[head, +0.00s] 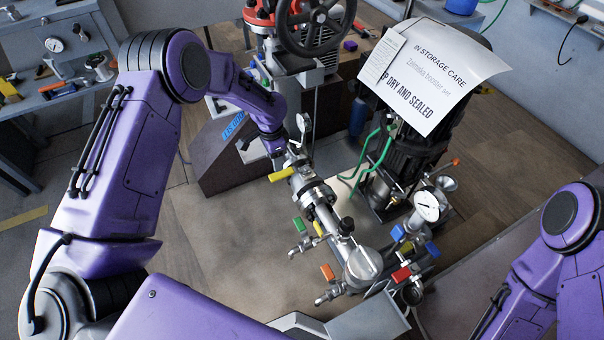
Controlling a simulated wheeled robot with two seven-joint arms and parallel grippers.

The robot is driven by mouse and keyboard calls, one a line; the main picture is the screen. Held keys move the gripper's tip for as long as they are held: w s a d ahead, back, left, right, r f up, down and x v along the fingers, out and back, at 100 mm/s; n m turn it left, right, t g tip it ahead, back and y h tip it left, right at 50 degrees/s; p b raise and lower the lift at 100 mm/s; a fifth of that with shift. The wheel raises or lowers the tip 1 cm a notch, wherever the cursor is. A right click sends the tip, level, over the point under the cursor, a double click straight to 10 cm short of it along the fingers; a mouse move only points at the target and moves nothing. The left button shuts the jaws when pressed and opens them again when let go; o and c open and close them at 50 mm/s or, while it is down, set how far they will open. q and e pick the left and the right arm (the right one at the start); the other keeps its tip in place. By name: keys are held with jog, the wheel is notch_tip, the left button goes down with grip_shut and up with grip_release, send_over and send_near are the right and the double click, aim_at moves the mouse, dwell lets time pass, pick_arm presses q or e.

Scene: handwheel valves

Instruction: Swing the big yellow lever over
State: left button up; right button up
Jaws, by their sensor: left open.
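The big yellow lever (281,175) sticks out to the left from the upper end of a silver pipe run (318,205) in the middle of the head view. My left gripper (287,161) is open and points down, just above the lever where it meets the pipe. The fingers are small and partly lost against the metal fittings, so I cannot tell whether they touch the lever. My right arm shows at the lower right, but its gripper is out of view.
Green (299,226), orange (327,272) and red (401,274) handles sit lower on the pipework. A black handwheel (318,20) is behind. A paper-covered motor (412,145) stands at right.

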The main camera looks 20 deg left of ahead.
aim_at(277, 175)
pick_arm(q)
notch_tip(277, 175, down, 9)
jog(key=b, duration=0.8)
jog(key=shift+r, duration=0.1)
jog(key=shift+r+p, duration=0.45)
jog(key=shift+f, duration=0.1)
jog(key=c, duration=0.8)
